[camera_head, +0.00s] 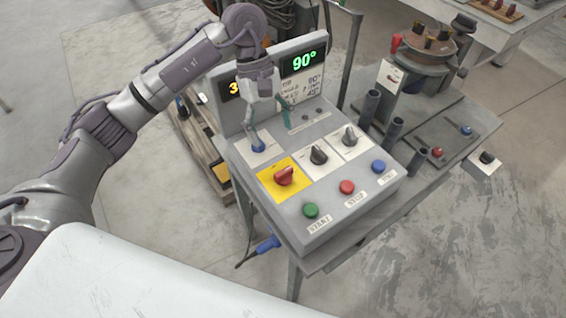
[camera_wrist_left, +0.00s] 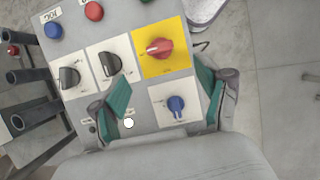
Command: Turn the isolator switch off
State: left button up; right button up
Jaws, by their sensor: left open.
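A red rotary switch (camera_head: 284,176) on a yellow plate, which looks like the isolator, sits on the grey control box (camera_head: 310,234). In the left wrist view the red switch (camera_wrist_left: 160,48) lies just beyond the fingertips, its handle crosswise. A blue knob (camera_head: 258,147) on a white plate is beside it; in the wrist view this blue knob (camera_wrist_left: 176,104) shows between the fingers. My left gripper (camera_head: 269,122) hangs above the box near the blue knob, open and empty, its teal-padded fingers apart (camera_wrist_left: 164,88). Contact with the box cannot be told. My right gripper is not in view.
Two black selector knobs (camera_head: 318,155) (camera_head: 349,136) stand beside the red switch. Green (camera_head: 311,210), red (camera_head: 347,187) and blue (camera_head: 379,167) buttons line the front. Behind, a display (camera_head: 304,61) reads 90°; my arm partly covers an amber one. Dark upright tubes (camera_head: 371,106) stand at right.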

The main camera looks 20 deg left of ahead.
aim_at(283, 171)
pick_arm(q)
jog(key=p+x, duration=0.2)
jog(key=x, duration=0.8)
jog(key=shift+d+f, duration=0.1)
jog(key=shift+d, duration=0.05)
